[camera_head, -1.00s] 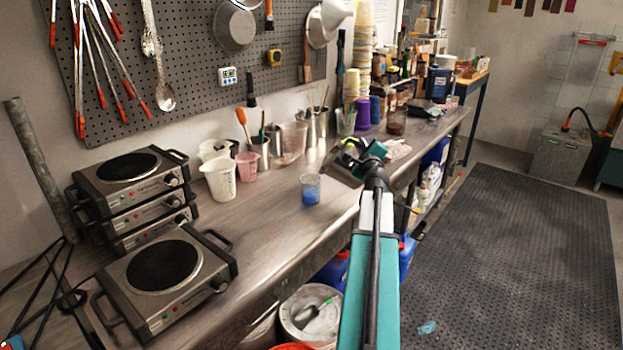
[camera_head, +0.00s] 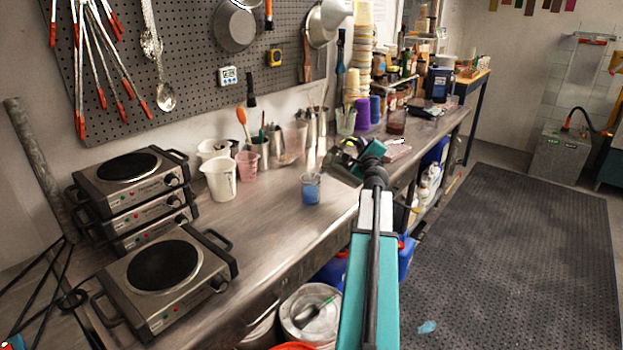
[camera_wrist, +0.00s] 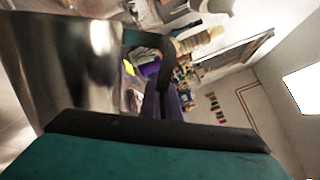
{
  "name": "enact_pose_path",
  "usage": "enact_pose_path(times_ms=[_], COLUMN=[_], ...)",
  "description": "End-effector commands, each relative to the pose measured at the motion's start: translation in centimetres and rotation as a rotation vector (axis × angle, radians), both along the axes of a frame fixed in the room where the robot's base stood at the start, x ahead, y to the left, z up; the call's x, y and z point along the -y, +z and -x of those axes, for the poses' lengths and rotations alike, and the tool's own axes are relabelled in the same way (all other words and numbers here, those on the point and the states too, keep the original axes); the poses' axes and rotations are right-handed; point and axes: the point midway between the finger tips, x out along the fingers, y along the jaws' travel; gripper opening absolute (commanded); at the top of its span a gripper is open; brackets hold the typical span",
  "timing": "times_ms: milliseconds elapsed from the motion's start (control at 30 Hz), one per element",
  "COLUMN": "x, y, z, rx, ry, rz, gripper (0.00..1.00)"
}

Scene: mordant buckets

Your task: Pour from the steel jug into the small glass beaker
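The small glass beaker (camera_head: 311,190) stands upright on the steel bench near its front edge, with blue liquid in it. The steel jug (camera_head: 338,164) is held tilted in the air, up and to the right of the beaker, its mouth toward the beaker side. In the wrist view the shiny jug (camera_wrist: 70,65) fills the left, with its dark handle (camera_wrist: 150,42) at its right side. My gripper (camera_wrist: 162,103) is shut on this handle. It shows small in the head view (camera_head: 358,158). The inside of the jug is hidden, and I cannot make out a stream clearly.
A white jug (camera_head: 220,180) and a pink cup (camera_head: 246,166) stand left of the beaker. Steel containers and cups line the wall behind. Hotplates (camera_head: 165,268) sit at the left front. The bench between hotplates and beaker is clear. A bucket (camera_head: 310,315) is below the edge.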

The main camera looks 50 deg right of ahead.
Motion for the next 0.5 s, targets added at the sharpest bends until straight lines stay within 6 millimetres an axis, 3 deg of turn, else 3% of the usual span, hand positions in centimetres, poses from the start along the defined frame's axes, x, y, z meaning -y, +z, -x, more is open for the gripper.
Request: enact_pose_path(times_ms=[133, 500], x=[0.2, 2.2], y=[-0.4, -6.3], z=[0.2, 2.1], rx=[0.014, 0.251], ry=[-0.001, -0.002], rz=[-0.012, -0.254], gripper=[0.0, 0.0])
